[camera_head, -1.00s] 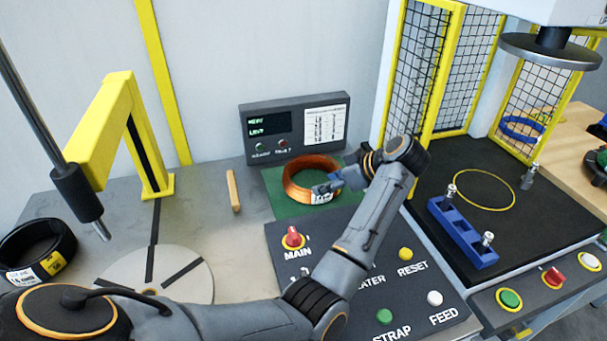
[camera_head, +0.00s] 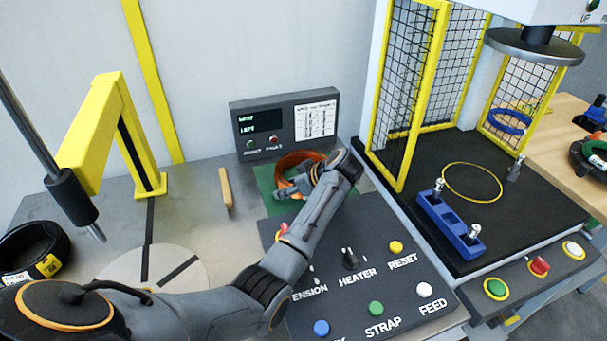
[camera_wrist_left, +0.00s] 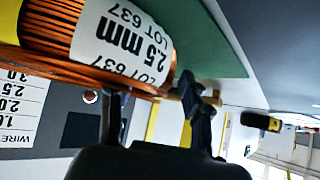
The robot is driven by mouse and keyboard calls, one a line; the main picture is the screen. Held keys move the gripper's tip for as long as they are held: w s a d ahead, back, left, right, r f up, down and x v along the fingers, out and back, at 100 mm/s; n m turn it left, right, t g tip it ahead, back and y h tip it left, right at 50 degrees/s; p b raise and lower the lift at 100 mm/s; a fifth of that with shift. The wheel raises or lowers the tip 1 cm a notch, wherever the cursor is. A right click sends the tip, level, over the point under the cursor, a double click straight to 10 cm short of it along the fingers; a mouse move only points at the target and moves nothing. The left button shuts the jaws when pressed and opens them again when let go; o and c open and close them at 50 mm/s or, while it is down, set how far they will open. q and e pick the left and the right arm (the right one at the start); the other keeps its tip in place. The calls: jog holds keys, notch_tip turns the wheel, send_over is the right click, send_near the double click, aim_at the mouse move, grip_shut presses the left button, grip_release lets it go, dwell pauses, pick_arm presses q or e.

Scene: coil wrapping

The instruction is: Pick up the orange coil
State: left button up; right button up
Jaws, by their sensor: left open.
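The orange coil (camera_head: 290,158) lies on the green mat (camera_head: 264,178) in front of the display box, partly hidden by my left arm. In the left wrist view the coil (camera_wrist_left: 50,48) fills the upper left, with a white "2.5 mm LOT 637" label. My left gripper (camera_head: 284,192) is open at the near side of the coil. In the left wrist view its two fingers (camera_wrist_left: 155,100) stand apart, one overlapping the coil's edge by the label and the other just past the coil's end. I cannot tell whether they touch it. My right gripper is not in view.
A display box (camera_head: 287,125) stands behind the coil, and a button panel (camera_head: 370,285) lies in front. A wooden stick (camera_head: 226,188) lies left of the mat. A black coil (camera_head: 35,250) is at far left. A blue block (camera_head: 450,225) with pins is at right.

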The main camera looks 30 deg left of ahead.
pick_arm(q)
jog(key=shift+d, duration=0.1)
jog(key=shift+c, duration=0.4)
grip_shut()
jog(key=shift+w+r, duration=0.1)
jog(key=shift+r, duration=0.1)
